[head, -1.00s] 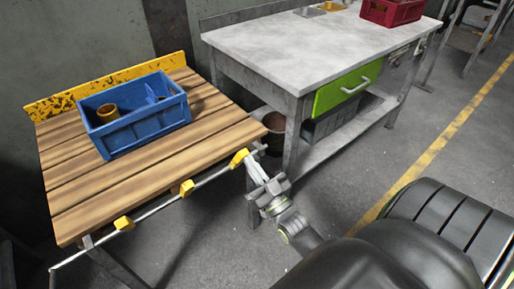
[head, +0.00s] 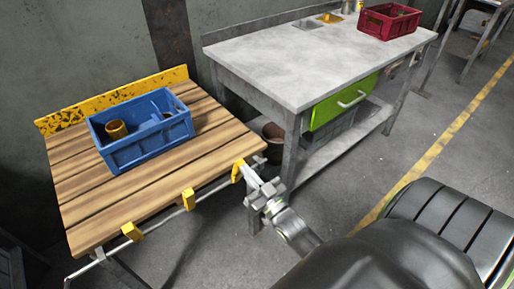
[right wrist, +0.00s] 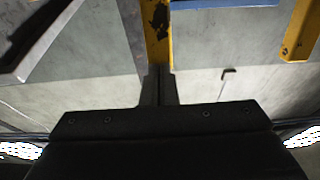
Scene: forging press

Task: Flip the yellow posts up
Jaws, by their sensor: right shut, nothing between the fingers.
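Three yellow posts sit on a thin metal rail along the front edge of the wooden table: a left one (head: 132,231), a middle one (head: 188,200) and a right one (head: 237,172). The right one looks upright against the table edge; the tilt of the other two is hard to tell. My right gripper (head: 255,181) is shut and empty beside the right post. In the right wrist view its fingertips (right wrist: 158,72) are together close to a worn yellow post (right wrist: 158,35); contact is unclear. Another yellow post (right wrist: 301,30) shows at the right. My left gripper is out of view.
A blue crate (head: 150,152) holding a brown cylinder stands on the wooden table (head: 100,205). A grey workbench (head: 310,65) with a green drawer (head: 340,99) and a red crate (head: 388,22) stands to the right. The floor in front is clear.

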